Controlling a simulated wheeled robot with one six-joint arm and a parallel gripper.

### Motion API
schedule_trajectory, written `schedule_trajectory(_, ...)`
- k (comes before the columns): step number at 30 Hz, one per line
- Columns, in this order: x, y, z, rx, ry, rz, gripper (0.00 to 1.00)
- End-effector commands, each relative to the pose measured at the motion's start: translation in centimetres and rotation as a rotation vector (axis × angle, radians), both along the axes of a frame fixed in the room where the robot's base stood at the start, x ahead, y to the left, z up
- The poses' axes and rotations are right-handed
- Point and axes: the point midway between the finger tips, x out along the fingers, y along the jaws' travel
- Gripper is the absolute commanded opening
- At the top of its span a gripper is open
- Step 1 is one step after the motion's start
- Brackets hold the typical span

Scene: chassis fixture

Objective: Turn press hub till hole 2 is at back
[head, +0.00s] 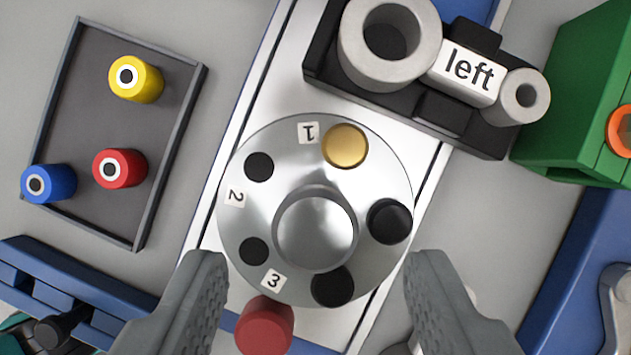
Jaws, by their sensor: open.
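The press hub (317,185) is a round silver disc with a raised central boss (316,232). White tags 1 (308,132), 2 (235,197) and 3 (273,281) sit around its rim, at the top, left and lower left. A gold round piece (345,146) is beside tag 1. Dark holes (258,167) and (253,250) lie above and below tag 2. Two black round pieces (389,221) stand at the right and lower right. Tag 2 faces left in the picture. My gripper (317,268) is open and empty, its fingers apart on either side of the hub's lower part.
A red cylinder (265,326) stands just below the hub, between my fingers. A grey tray (82,108) at left holds yellow, red and blue pieces. A black fixture with grey rings and a "left" tag (470,69) is close at upper right. A green box (580,100) stands far right.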

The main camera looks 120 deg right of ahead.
Motion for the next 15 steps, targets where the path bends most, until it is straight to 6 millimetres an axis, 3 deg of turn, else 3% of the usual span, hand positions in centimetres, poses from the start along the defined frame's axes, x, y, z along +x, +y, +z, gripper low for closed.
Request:
schedule_trajectory(6, 0.5, 0.8, -2.2, 0.000, 0.000, 0.000, 0.52)
schedule_trajectory(15, 0.6, 1.0, -2.9, 0.000, -0.001, 0.000, 0.52)
